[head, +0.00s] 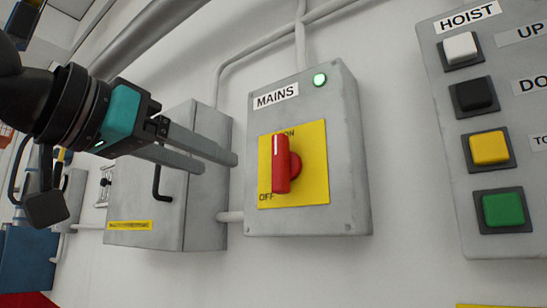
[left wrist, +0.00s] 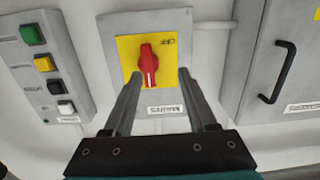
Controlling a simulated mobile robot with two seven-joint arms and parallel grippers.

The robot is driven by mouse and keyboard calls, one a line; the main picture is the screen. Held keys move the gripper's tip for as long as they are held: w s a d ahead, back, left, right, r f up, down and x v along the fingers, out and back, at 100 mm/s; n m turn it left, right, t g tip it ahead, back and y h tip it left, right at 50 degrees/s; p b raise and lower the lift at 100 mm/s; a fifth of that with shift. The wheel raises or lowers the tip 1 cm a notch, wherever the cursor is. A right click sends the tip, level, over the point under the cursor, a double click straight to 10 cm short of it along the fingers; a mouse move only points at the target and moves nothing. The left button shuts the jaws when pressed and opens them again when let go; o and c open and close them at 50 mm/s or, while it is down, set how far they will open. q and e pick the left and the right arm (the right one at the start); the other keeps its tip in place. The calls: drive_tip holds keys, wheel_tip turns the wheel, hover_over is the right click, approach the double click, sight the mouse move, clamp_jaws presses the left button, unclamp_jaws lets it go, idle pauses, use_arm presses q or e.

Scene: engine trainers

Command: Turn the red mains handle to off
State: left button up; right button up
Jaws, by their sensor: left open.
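The red mains handle (head: 282,168) sits on a yellow plate (head: 313,180) on the grey MAINS box (head: 350,190). It stands about upright, its white-marked end pointing up towards ON; OFF is at the plate's lower left. My left gripper (head: 218,164) is open and empty, left of the box in the head view, its fingers pointing towards the handle and apart from it. In the left wrist view, upside down, the handle (left wrist: 148,66) shows between and beyond the two fingertips (left wrist: 160,74). My right gripper is in neither view.
A green lamp (head: 320,80) glows on the box's top right. A grey cabinet (head: 150,210) with a black pull handle (head: 160,184) stands left, behind my gripper. A HOIST panel (head: 440,120) with several buttons is at right. Pipes run along the wall.

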sight(276, 147)
use_arm(q)
drive_tip(key=s+r, duration=0.4)
drive_tip(key=shift+t+h, duration=0.3)
drive_tip(key=shift+h, duration=0.1)
drive_tip(key=p+x, duration=0.4)
drive_tip(key=x, duration=1)
drive_tip(key=shift+w+d+r+p, duration=0.1)
drive_tip(key=shift+w+d+p, duration=0.15)
drive_tip(key=shift+p, duration=0.1)
drive_tip(key=shift+c, duration=0.3)
drive_tip(key=shift+s, duration=0.1)
clamp_jaws()
